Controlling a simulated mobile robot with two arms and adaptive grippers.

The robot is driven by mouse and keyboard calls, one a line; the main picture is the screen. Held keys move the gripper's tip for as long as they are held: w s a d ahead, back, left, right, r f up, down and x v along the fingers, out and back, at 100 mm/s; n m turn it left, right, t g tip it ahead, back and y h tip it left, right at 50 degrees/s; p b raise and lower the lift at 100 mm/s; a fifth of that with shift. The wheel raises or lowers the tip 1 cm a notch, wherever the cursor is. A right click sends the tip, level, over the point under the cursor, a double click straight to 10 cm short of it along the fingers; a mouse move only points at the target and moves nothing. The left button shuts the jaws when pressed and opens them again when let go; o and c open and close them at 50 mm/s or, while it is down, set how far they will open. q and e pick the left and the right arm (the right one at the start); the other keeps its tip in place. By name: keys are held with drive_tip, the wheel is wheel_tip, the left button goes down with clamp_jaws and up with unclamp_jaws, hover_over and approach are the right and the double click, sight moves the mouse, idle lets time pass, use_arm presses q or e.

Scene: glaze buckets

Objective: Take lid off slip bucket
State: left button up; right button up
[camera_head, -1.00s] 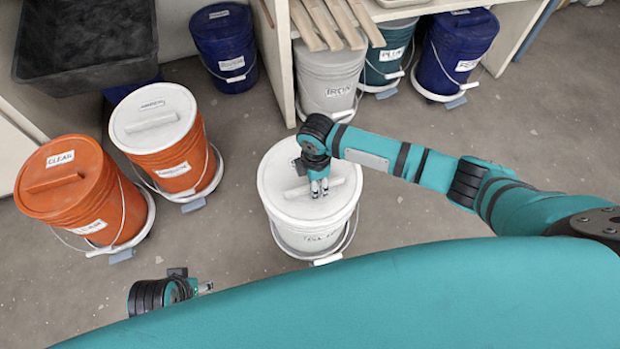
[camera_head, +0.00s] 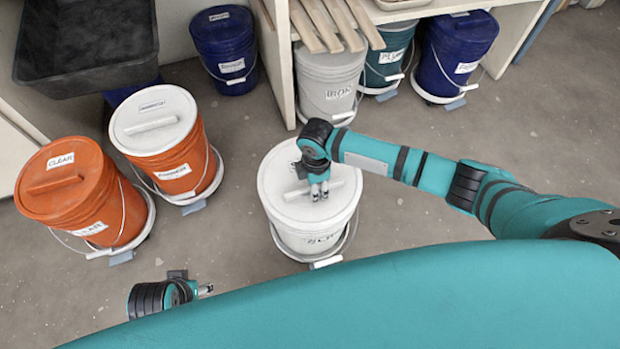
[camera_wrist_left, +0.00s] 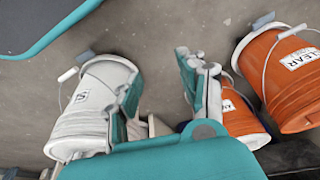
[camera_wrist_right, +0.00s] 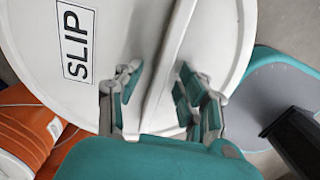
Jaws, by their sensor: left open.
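The white slip bucket (camera_head: 298,242) stands on the floor in the middle of the head view, with its white lid (camera_head: 283,212) on. The lid has a raised bar handle (camera_head: 343,184); in the right wrist view the lid also shows a SLIP label (camera_wrist_right: 77,40). My right gripper (camera_head: 320,194) is over the lid, pointing down. In the right wrist view its open fingers (camera_wrist_right: 158,82) stand on either side of the bar handle, with small gaps visible. My left gripper (camera_wrist_left: 160,82) is open and empty, low at the left in the head view (camera_head: 205,290).
Two orange buckets, one with an orange lid (camera_head: 66,182) and one with a white lid (camera_head: 155,115), stand at the left. Blue, grey and teal buckets stand at the back, near a shelf with wooden slats (camera_head: 330,20). Floor right of the slip bucket is clear.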

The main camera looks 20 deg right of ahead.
drive_tip(key=shift+f, duration=0.1)
idle(0.3)
drive_tip(key=shift+c, duration=0.5)
clamp_jaws()
